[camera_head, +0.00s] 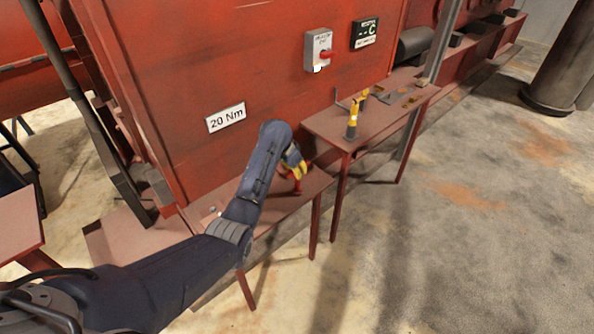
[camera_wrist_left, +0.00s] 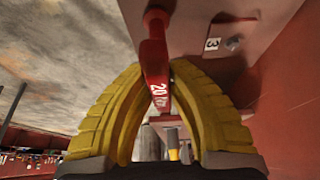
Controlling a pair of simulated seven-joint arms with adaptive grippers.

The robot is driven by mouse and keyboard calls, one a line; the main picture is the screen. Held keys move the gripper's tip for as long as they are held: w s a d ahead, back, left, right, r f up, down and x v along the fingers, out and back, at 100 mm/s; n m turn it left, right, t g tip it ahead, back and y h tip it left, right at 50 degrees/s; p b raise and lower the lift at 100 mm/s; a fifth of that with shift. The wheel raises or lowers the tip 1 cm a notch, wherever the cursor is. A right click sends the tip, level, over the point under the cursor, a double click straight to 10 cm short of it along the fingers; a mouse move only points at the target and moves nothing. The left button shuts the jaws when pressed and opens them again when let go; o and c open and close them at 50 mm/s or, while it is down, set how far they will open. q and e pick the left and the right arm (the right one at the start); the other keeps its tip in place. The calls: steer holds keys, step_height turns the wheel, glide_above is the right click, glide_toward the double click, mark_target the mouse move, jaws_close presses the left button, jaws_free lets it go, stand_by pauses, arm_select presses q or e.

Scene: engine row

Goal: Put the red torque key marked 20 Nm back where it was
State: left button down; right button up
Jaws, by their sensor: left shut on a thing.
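The red torque key (camera_wrist_left: 155,50) is between the yellow fingers of my left gripper (camera_wrist_left: 157,75), which is shut on it. White "20 Nm" lettering shows on the key in the left wrist view. In the head view my left gripper (camera_head: 291,163) is over the low red-brown shelf (camera_head: 262,204) along the red wall, with the red key (camera_head: 297,184) below the fingers. I cannot tell whether the key touches the shelf. My right gripper is not in view.
A plate marked 3 (camera_wrist_left: 212,44) is beside a small grey stud (camera_wrist_left: 233,43). The higher side table (camera_head: 372,117) holds yellow-and-black tools (camera_head: 353,122). A switch box with a red knob (camera_head: 318,50) and a dark display (camera_head: 366,32) are on the wall.

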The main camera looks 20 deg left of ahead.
arm_select(q)
steer(key=c, duration=1.4)
jaws_free()
steer(key=v, duration=1.2)
steer(key=shift+r, duration=0.1)
